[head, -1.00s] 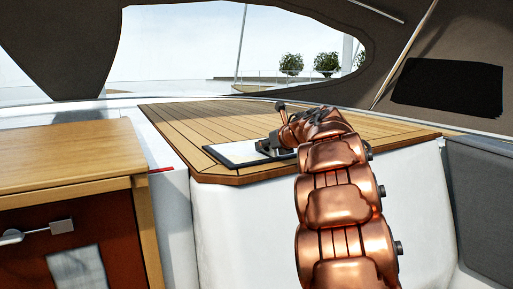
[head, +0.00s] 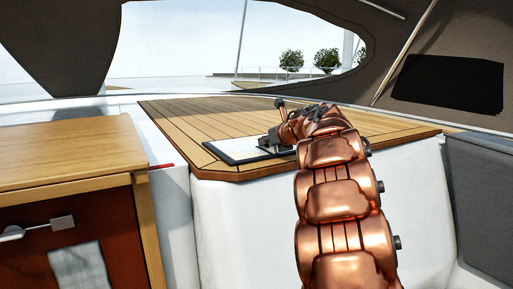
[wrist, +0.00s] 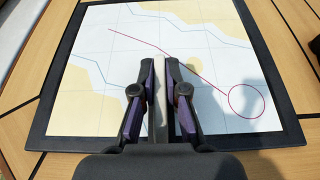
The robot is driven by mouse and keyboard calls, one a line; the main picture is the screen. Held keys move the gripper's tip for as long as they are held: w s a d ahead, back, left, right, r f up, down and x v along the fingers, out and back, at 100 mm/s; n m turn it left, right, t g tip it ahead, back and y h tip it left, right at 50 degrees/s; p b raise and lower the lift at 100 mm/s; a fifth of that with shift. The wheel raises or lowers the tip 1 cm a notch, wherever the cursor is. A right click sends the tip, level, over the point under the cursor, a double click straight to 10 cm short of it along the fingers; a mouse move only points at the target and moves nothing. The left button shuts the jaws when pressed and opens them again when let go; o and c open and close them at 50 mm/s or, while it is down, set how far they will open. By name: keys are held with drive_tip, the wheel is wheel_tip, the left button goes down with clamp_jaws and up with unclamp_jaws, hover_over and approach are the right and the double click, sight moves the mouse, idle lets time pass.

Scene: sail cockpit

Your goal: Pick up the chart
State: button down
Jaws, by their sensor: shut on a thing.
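The chart (head: 232,149) is a flat, dark-edged sheet at the near left part of the slatted wooden top. In the wrist view the chart (wrist: 95,95) shows pale blue and cream areas, a red line and a red circle. My gripper (wrist: 161,66) is over the middle of the chart, with its fingers closed on a narrow pale upright strip of it. In the head view my gripper (head: 268,141) is at the chart's right part, which it and my arm partly hide. I cannot tell whether the chart is clear of the wood.
The wooden top (head: 185,118) is mostly bare around the chart. A wooden cabinet (head: 70,150) with a latch stands at the left. A small red item (head: 161,167) lies between it and the wooden top. A grey cushion (head: 482,205) is at the right.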

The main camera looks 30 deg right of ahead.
drive_tip(key=shift+r, duration=0.15)
drive_tip(key=shift+r, duration=1.6)
drive_tip(key=shift+s+a+r+b, duration=0.1)
drive_tip(key=shift+s+a+b, duration=0.4)
drive_tip(key=shift+a, duration=0.05)
drive_tip(key=shift+s+a+b, duration=0.5)
drive_tip(key=shift+s+a, duration=0.15)
drive_tip(key=shift+s, duration=0.1)
drive_tip(key=s+a+r+b, duration=0.1)
drive_tip(key=s+a+b, duration=0.2)
drive_tip(key=s+a, duration=0.5)
drive_tip(key=shift+s+a+r+b, duration=0.15)
drive_tip(key=shift+s+a+b, duration=0.25)
drive_tip(key=shift+s, duration=0.1)
